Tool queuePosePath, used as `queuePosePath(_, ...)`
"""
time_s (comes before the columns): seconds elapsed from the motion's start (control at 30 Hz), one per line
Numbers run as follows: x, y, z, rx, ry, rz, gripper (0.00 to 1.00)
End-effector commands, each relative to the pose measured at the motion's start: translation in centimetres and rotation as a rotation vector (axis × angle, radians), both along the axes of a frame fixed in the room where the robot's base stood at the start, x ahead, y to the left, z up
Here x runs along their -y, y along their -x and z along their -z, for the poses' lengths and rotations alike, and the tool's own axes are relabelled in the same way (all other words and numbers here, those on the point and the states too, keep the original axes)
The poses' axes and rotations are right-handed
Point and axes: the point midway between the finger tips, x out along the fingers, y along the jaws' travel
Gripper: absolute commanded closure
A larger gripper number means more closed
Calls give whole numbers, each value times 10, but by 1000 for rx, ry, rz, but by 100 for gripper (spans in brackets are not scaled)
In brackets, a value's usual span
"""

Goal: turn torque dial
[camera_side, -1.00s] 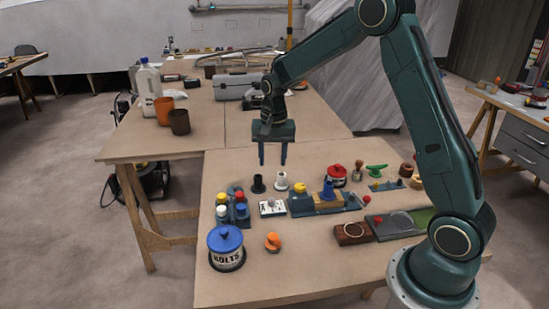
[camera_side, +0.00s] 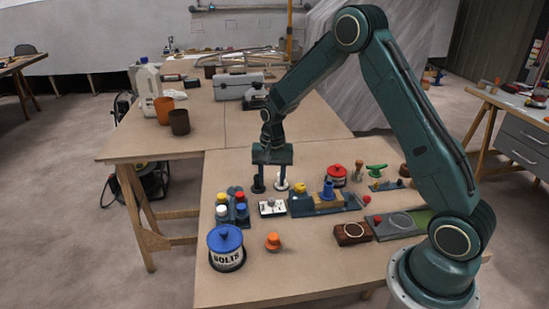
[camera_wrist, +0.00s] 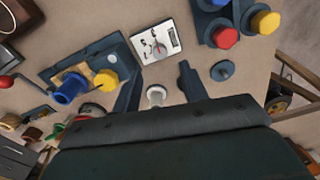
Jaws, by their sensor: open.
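The torque dial (camera_side: 271,207) is a small box with a white face on the near table, in front of my gripper in the side view. In the wrist view the white face of the dial (camera_wrist: 168,34) shows printed marks and a small dark and red knob or pointer at its middle. My gripper (camera_side: 270,188) is open and empty, pointing down, a little behind and above the dial. In the wrist view my gripper (camera_wrist: 158,80) has its two dark fingers apart just below the dial, not touching it.
A white spool-like piece (camera_wrist: 156,94) shows between the fingers, and a dark round-based piece (camera_wrist: 222,70) stands beside them. A colored button block (camera_side: 239,208) is left of the dial; a blue-grey fixture (camera_side: 300,205) is right. A bolts tin (camera_side: 226,248) stands in front left.

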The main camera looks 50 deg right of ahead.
Motion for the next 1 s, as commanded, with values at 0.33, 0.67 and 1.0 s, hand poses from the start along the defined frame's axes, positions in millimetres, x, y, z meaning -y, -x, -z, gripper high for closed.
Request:
queuePosePath(0.33, -1, -1, 52, -1, 0, -1, 57)
queuePosePath(0.67, -1, -1, 71, 0, 0, -1, 57)
queuePosePath(1.0, -1, -1, 72, 1, 1, 0, 69)
